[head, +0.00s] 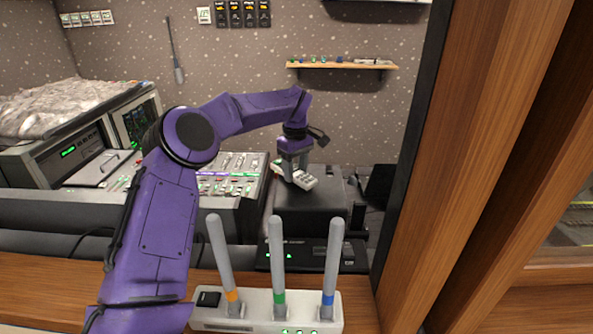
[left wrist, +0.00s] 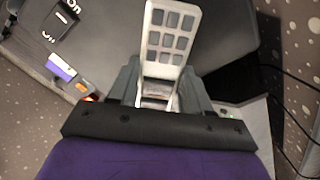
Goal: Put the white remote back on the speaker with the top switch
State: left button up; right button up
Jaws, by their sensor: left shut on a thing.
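My left gripper (head: 294,160) is shut on the white remote (head: 304,181), which has grey buttons. In the left wrist view the remote (left wrist: 173,35) sticks out from between the fingers of the gripper (left wrist: 160,88), buttons facing the camera. The remote is over or at the top of a dark box-shaped speaker (head: 312,203); I cannot tell whether it touches. In the left wrist view a dark grey surface (left wrist: 112,45), apparently the speaker top, lies under the remote. A black switch (left wrist: 61,22) with white lettering is at its upper left. My right gripper is not in view.
A white fader box (head: 262,314) with several tall grey levers stands in front on the wooden ledge (head: 40,290). A mixing console (head: 232,178) is left of the speaker. A wooden frame (head: 455,200) closes off the right. Black cables (left wrist: 290,110) run right of the speaker.

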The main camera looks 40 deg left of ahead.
pick_arm(q)
jog(key=shift+w+f, duration=0.3)
jog(key=shift+s+f, duration=0.15)
jog(key=shift+s, duration=0.05)
jog(key=shift+f, duration=0.1)
jog(key=shift+w+f, duration=0.1)
jog(key=shift+f, duration=0.05)
jog(key=o, duration=1.3)
